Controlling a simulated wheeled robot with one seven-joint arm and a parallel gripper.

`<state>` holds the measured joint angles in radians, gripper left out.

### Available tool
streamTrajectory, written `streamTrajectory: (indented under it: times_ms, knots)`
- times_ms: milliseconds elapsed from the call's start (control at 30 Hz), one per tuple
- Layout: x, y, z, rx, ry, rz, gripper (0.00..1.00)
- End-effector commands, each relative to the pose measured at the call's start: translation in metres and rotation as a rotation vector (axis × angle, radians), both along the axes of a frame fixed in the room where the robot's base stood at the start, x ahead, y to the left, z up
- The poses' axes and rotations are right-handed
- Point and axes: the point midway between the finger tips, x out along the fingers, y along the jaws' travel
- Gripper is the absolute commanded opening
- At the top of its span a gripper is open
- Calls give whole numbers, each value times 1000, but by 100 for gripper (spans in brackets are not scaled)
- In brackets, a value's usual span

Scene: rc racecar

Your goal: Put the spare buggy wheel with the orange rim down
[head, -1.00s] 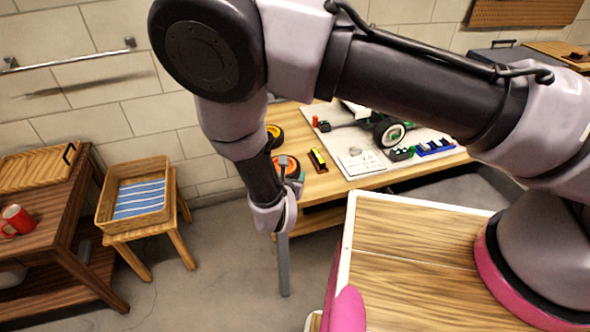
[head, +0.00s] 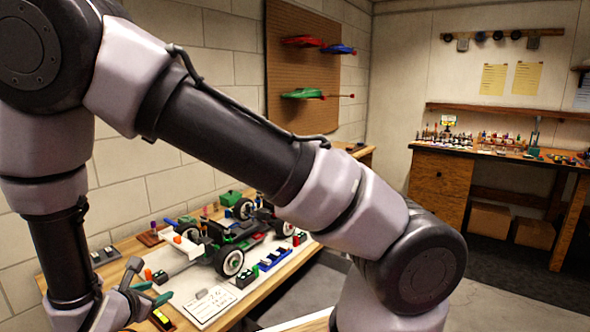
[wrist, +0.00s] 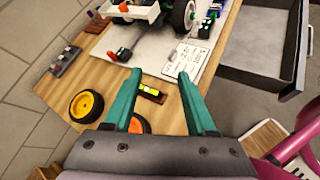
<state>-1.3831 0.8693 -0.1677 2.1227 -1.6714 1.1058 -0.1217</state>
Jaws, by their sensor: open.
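The wheel with the orange rim (wrist: 140,126) shows in the wrist view, largely hidden by my gripper's left finger and body. What I see of it appears to lie on the wooden bench (wrist: 178,118). A second wheel with a yellow rim (wrist: 86,104) lies flat on the bench to its left. My gripper (wrist: 160,74) is open, its teal fingers apart with nothing between their tips. In the head view my gripper (head: 156,291) is at the lower left over the bench, and neither loose wheel shows there.
A buggy (head: 232,240) stands on a light mat with a note card (head: 212,303). A small yellow level (wrist: 152,93) lies near my fingers. An open grey drawer (wrist: 255,65) juts out at the right. A far bench (head: 490,152) stands across the room.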

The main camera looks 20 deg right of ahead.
Motion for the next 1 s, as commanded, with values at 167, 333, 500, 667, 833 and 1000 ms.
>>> streamTrajectory:
  times_ms: [167, 333, 500, 667, 833, 1000]
  knots:
    - [36, -79, 80, 268, 24, -439, 57]
    - [42, -151, 141, 532, 33, -827, 57]
    - [29, -213, 196, 817, 26, -1179, 57]
    - [7, -259, 243, 1114, -1, -1473, 57]
    - [-22, -294, 290, 1458, -48, -1726, 57]
    - [-53, -315, 332, 1815, -111, -1895, 57]
